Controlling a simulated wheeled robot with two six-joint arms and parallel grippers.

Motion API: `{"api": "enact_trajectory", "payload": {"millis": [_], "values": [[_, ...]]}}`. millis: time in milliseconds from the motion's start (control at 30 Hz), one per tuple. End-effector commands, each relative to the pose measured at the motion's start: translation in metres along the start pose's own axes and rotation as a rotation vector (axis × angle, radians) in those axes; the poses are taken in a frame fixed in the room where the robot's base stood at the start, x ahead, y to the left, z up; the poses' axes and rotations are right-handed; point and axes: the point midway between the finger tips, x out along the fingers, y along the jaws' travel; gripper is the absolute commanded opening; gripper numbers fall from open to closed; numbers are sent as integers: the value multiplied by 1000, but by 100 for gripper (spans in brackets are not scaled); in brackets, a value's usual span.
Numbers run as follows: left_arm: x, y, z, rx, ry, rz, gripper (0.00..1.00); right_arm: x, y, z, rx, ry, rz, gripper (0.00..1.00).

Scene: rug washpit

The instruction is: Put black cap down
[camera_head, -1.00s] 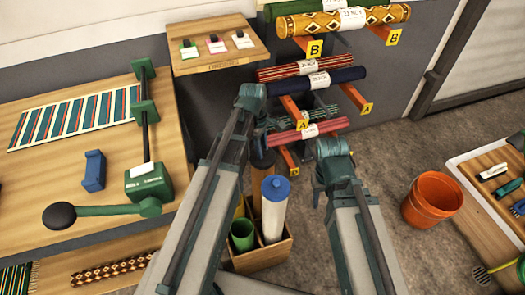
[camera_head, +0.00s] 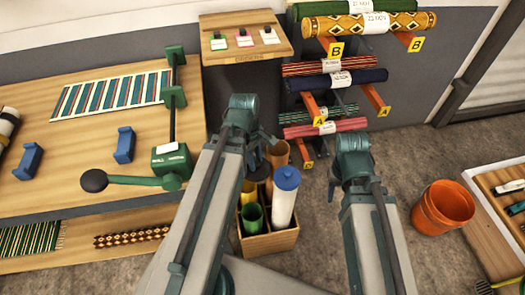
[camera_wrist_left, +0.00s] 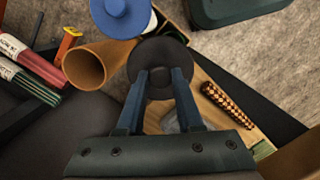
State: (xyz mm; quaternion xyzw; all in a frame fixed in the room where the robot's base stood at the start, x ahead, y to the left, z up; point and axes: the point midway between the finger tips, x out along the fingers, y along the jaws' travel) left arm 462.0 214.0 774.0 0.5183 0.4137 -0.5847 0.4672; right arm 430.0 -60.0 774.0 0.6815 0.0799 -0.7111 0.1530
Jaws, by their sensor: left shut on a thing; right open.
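The black cap (camera_wrist_left: 162,68) is round and dark and sits between the fingertips of my left gripper (camera_wrist_left: 160,80) in the left wrist view. An open-ended brown tube (camera_wrist_left: 92,66) lies just left of it there, apart from the cap. In the head view my left gripper (camera_head: 262,148) is above the wooden crate's (camera_head: 268,243) back left, mostly hidden by its own wrist. The brown tube (camera_head: 279,152) shows beside it. My right gripper (camera_head: 332,182) is open, right of the crate, its fingers partly hidden by its wrist.
The crate also holds a blue-capped white tube (camera_head: 284,200) and a green tube (camera_head: 252,218). A wooden workbench (camera_head: 60,185) with a green lever press (camera_head: 171,163) stands left. A rug rack (camera_head: 335,80) is behind. An orange bucket (camera_head: 443,207) stands right, with floor free before it.

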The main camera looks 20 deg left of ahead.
Motion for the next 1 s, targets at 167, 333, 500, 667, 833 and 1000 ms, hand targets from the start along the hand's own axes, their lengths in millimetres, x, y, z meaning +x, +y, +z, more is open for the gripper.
{"api": "enact_trajectory", "payload": {"millis": [167,333,500,667,833,1000], "values": [[-1,-10,1,2,0,-1,0,-1,0,0,0,0,0,47],[-2,-11,1,2,0,-1,0,-2,0,0,0,0,0,47],[-16,-11,2,3,0,-1,0,-16,2,1,0,0,0,47],[-46,-11,6,3,0,-1,0,-46,4,3,0,0,0,47],[-85,-11,11,3,0,-1,0,-85,8,5,1,0,0,47],[-109,-11,14,3,0,-1,0,-109,10,6,1,0,0,47]]}}
